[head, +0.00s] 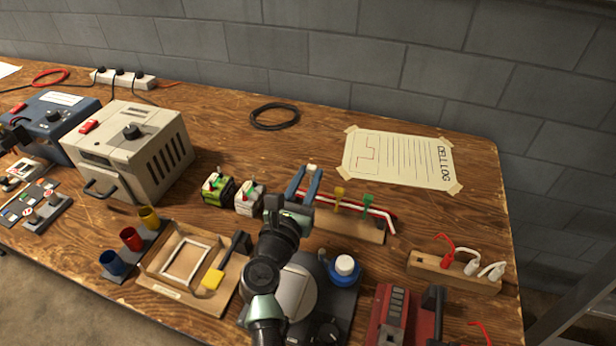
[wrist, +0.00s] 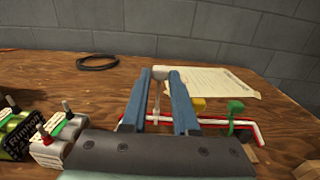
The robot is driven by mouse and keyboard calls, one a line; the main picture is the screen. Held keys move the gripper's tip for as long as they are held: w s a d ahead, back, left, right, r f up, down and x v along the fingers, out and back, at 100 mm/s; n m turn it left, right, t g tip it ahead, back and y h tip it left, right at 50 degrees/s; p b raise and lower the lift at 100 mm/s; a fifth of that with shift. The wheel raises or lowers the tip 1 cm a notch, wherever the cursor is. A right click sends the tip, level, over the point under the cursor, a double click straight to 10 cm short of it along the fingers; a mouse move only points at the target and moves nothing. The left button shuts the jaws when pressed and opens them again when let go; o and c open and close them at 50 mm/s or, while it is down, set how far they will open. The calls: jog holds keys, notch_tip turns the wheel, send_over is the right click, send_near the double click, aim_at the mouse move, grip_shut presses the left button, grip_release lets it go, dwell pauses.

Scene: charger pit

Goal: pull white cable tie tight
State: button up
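The white cable tie (wrist: 157,76) stands up from a red and white cable pair, with a pale head on a thin stem. It also shows in the head view (head: 313,168). My gripper (wrist: 160,76) has its two blue fingers on either side of that head, which fills the gap at the fingertips. In the head view my gripper (head: 311,172) reaches over the left end of the cable holder (head: 345,226). A yellow tie (head: 340,193) and a green tie (head: 368,201) stand to the right on the same cables. My gripper hides the tie's base in the head view.
Two small battery blocks (head: 232,194) stand close left of my gripper. A taped paper sheet (head: 398,160) and a black cable coil (head: 274,116) lie behind. A wooden block with clips (head: 455,272) is at the right. The back of the table is mostly clear.

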jog(key=o, duration=0.3)
jog(key=shift+o, duration=0.2)
jog(key=p+v, duration=0.1)
jog(key=v, duration=1.2)
